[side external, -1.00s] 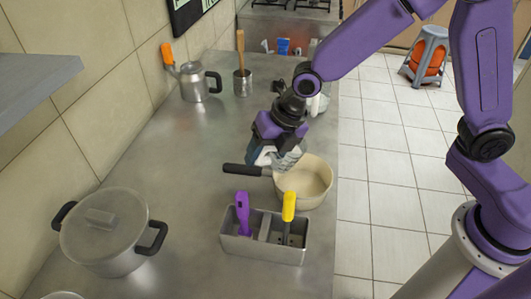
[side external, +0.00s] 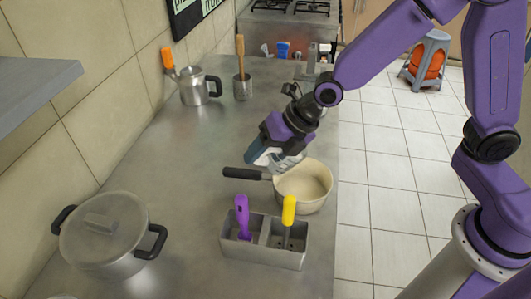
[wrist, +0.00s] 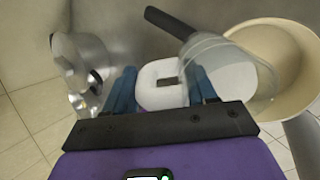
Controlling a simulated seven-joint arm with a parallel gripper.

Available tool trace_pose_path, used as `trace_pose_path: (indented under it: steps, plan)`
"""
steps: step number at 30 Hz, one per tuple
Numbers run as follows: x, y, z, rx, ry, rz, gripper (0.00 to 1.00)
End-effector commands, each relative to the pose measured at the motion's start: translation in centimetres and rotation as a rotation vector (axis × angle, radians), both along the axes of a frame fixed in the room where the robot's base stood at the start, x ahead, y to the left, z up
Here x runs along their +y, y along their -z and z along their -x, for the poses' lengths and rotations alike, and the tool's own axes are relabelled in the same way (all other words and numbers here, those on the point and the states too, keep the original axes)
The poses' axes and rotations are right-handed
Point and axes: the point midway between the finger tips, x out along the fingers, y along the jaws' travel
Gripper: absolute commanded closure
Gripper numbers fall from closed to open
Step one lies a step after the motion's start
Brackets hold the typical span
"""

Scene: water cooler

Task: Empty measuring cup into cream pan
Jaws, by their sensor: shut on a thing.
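The cream pan (side external: 313,191) with a dark handle sits on the steel counter; it also shows at the upper right of the wrist view (wrist: 290,48). My gripper (side external: 264,152) is shut on the white handle of the clear measuring cup (wrist: 222,66). In the wrist view the handle lies between my two blue fingers (wrist: 164,83).
A grey utensil holder (side external: 263,253) with purple-handled and yellow-handled tools stands in front of the pan. A lidded pot (side external: 103,232) is at the left. The counter's right edge is close to the pan.

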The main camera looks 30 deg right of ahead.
Motion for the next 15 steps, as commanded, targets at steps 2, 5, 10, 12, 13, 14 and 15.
trace_pose_path:
  steps: [2, 5, 10, 12, 13, 14, 15]
  plan:
    - [0.01, -0.04, -0.04, -0.003, 0.000, -0.003, 0.80]
    - [-0.02, -0.09, -0.07, -0.009, 0.000, -0.010, 0.80]
    - [-0.23, -0.15, -0.08, -0.034, 0.002, -0.036, 0.80]
    - [-0.23, -0.23, 0.01, -0.046, 0.001, -0.050, 0.80]
    - [-0.25, -0.29, 0.00, -0.053, 0.002, -0.058, 0.80]
    - [-0.24, -0.34, 0.05, -0.059, 0.002, -0.064, 0.80]
    - [-0.24, -0.37, 0.12, -0.066, 0.002, -0.073, 0.80]
